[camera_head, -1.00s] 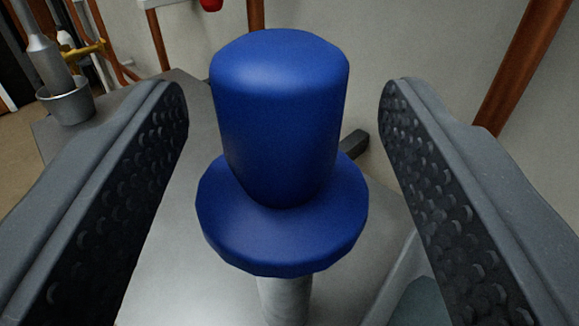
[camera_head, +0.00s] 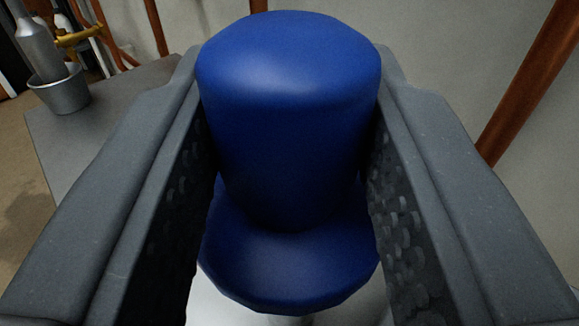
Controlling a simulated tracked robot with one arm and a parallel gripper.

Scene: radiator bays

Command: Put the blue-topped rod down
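The blue-topped rod (camera_head: 288,130) stands in the middle of the view, with a thick round blue grip above a wider blue collar. Only a sliver of its pale shaft shows below the collar; its lower end is hidden. My gripper (camera_head: 289,85) has one finger on each side of the blue grip. Both fingers appear pressed against it, with no clear gap.
A grey table (camera_head: 105,122) lies behind and to the left. On it stands a metal cup (camera_head: 60,90) holding a grey bottle-like piece (camera_head: 37,45). Copper pipes (camera_head: 525,90) run along the pale wall behind.

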